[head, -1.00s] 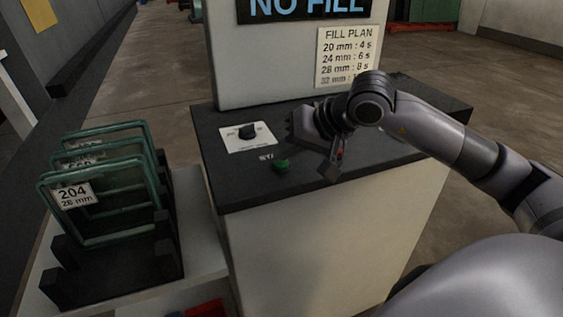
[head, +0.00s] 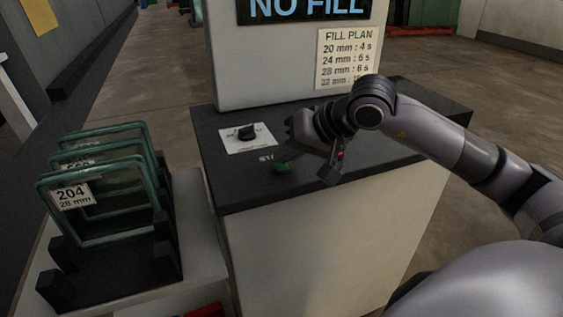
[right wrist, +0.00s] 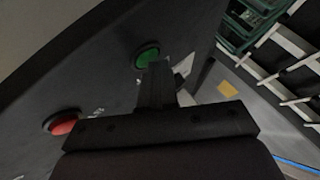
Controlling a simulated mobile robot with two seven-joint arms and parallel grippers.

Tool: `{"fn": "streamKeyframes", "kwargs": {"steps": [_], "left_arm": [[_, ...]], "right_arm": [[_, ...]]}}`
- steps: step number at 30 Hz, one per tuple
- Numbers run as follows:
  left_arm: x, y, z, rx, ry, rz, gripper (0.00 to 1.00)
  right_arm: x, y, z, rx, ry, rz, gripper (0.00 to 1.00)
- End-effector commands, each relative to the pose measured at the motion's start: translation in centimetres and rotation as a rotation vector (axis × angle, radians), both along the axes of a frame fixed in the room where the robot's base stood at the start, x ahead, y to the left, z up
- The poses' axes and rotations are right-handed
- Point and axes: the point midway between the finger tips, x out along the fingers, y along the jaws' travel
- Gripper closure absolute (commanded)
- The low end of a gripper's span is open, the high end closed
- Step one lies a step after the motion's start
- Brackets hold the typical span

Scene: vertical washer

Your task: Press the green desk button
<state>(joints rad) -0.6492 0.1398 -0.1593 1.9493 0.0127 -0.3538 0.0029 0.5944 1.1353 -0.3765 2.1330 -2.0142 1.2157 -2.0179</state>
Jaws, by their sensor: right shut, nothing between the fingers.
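The green button (head: 281,168) sits on the dark desk top near its front edge. It also shows in the right wrist view (right wrist: 147,55). My right gripper (head: 327,175) is shut and empty, low over the desk to the right of the button in the head view. In the right wrist view the shut fingers (right wrist: 155,82) extend toward the green button and their end appears just beside its lower edge. I cannot tell whether they touch. My left gripper is out of view.
A red button (right wrist: 62,122) lies on the same desk. A dial on a white plate (head: 247,134) sits behind the green button. The desk carries an upright panel with a fill plan sign (head: 348,58). A rack of green frames (head: 105,185) stands at the left.

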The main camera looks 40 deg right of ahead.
Motion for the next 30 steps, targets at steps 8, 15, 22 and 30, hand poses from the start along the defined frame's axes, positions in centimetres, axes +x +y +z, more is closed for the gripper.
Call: {"fn": "streamKeyframes", "kwargs": {"steps": [8, 15, 22, 30], "left_arm": [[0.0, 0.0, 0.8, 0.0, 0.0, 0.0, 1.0], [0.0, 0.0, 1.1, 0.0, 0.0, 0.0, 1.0], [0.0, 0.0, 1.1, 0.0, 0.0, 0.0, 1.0], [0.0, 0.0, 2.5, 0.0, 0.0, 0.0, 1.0]], "right_arm": [[0.0, 0.0, 1.1, -0.001, 0.003, 0.001, 1.0], [-0.1, 0.0, 1.8, 0.0, 0.004, 0.0, 1.0], [0.0, 0.0, 1.8, 0.0, 0.002, 0.001, 1.0], [0.0, 0.0, 3.8, -0.001, 0.0, -0.001, 1.0]]}}
